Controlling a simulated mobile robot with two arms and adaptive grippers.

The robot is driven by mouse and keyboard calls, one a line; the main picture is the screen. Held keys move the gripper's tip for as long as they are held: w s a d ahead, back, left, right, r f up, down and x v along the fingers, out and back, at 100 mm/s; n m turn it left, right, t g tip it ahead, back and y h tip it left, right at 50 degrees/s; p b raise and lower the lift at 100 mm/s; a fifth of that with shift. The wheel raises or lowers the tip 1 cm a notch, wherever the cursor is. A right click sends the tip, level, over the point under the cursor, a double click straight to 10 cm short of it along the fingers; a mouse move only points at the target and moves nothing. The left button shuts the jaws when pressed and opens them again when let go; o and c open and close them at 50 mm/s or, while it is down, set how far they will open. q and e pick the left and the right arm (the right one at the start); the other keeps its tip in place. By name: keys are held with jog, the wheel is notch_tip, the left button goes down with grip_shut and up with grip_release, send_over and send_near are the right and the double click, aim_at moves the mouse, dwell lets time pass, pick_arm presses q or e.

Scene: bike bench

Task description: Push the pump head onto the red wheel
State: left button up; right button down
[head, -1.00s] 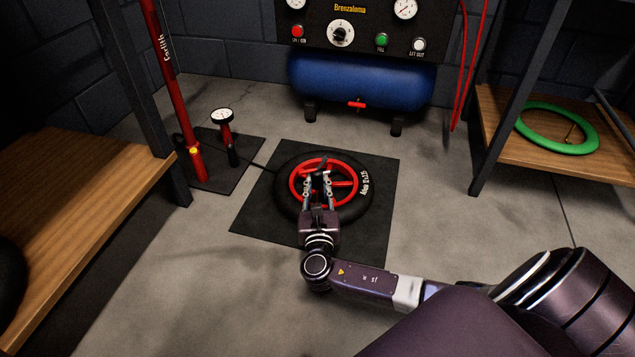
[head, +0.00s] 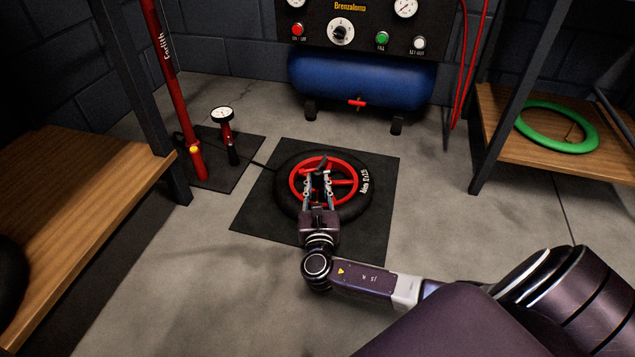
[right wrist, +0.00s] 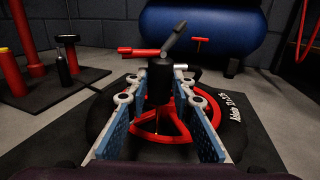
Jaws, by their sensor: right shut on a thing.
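The red wheel (head: 351,167) with a black tyre lies flat on a dark mat in the head view. It also shows behind my gripper in the right wrist view (right wrist: 145,137). My right gripper (head: 319,179) is over the wheel's left part, shut on the pump head (right wrist: 160,84). The pump head is a black upright cylinder between the blue finger pads, with a red arm and a grey lever raised at its top. A thin stem shows just below it. Whether the pump head touches the valve cannot be told. My left gripper is not in view.
The dark mat (head: 262,215) lies on the floor. A red floor pump (head: 195,160) and gauge (head: 222,115) stand on another mat at left. A blue compressor tank (head: 362,80) is behind. Wooden shelves (head: 75,205) flank the floor; the right one holds a green ring (head: 555,143).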

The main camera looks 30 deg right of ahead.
aim_at(317, 190)
jog(key=shift+f, duration=1.5)
jog(key=c, duration=1.6)
grip_release()
jog(key=shift+a, duration=0.1)
jog(key=v, duration=1.2)
jog(key=shift+f, duration=0.1)
